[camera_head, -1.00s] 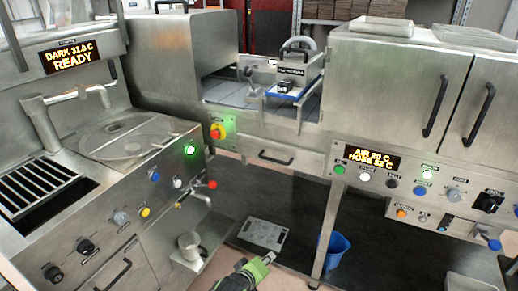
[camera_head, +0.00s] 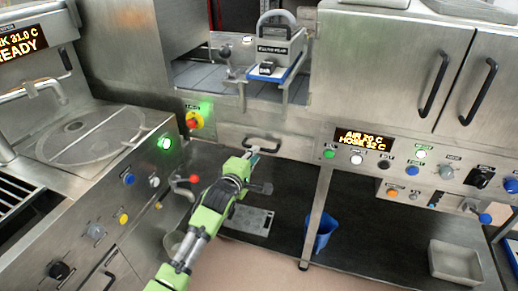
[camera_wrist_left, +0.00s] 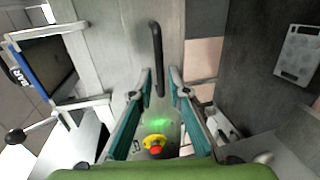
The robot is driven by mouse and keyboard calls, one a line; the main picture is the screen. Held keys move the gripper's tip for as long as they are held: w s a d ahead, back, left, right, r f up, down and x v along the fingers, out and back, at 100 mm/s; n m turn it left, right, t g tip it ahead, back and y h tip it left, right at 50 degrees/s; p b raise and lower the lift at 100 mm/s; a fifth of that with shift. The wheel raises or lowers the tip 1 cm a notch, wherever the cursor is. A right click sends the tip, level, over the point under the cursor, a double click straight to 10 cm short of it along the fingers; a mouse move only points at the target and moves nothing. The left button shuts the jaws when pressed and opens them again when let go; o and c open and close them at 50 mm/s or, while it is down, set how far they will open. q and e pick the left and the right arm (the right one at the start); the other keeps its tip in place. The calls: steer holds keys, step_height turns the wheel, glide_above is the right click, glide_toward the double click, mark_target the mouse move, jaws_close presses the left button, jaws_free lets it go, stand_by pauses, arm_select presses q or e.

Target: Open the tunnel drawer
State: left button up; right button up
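The tunnel drawer (camera_head: 295,147) is a flat steel front below the tunnel opening, and looks closed. Its dark bar handle (camera_head: 264,142) is partly covered by my left gripper (camera_head: 254,150) in the head view. In the left wrist view the black handle (camera_wrist_left: 156,50) runs upright in the picture. My left gripper (camera_wrist_left: 160,75) is open there, its two teal fingers on either side of the handle's lower end. I cannot tell whether the fingertips reach past the bar or stop in front of it. My right gripper is not in view.
A red and yellow emergency stop (camera_head: 194,120) sits left of the drawer. A red-handled tap (camera_head: 194,179) juts out below it. A blue bucket (camera_head: 321,232) and a grey plate (camera_head: 252,221) are on the dark floor mat. A blue-edged tray (camera_head: 268,76) sits above the drawer.

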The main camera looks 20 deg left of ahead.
arm_select(q)
steer(key=shift+x, duration=2.95)
jaws_close()
